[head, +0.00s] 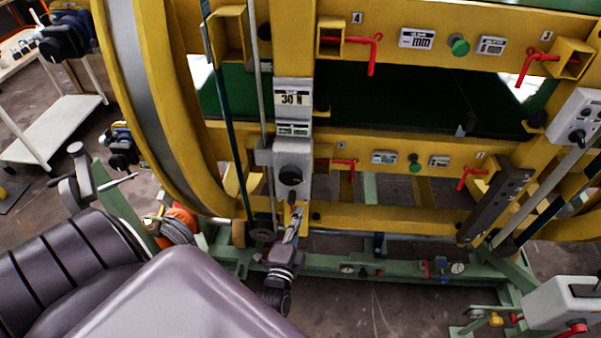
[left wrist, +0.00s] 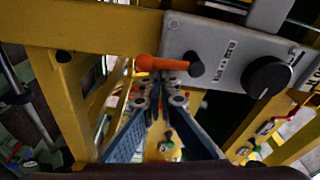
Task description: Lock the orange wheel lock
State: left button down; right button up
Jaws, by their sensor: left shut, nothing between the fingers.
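The orange wheel lock (left wrist: 160,63) shows in the left wrist view as an orange handle lying roughly level, joined to a dark pivot on a grey control box (left wrist: 225,52). My left gripper (left wrist: 160,88) is shut and empty, with its tips just below the orange handle in the picture; I cannot tell whether they touch. In the head view my left gripper (head: 296,213) reaches up just below the same grey box (head: 292,160) on the yellow frame. The orange handle cannot be made out there. My right gripper is not in view.
The yellow ring inverter frame (head: 400,140) fills the middle, with several red levers (head: 375,52) and green knobs. A black knob (left wrist: 268,77) sits right of the lock. A green base rail (head: 330,265) runs below. A white trolley (head: 55,130) stands at the left.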

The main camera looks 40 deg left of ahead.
pick_arm(q)
jog(key=shift+s+a+f, duration=0.15)
jog(key=shift+a, duration=0.1)
dwell(0.5)
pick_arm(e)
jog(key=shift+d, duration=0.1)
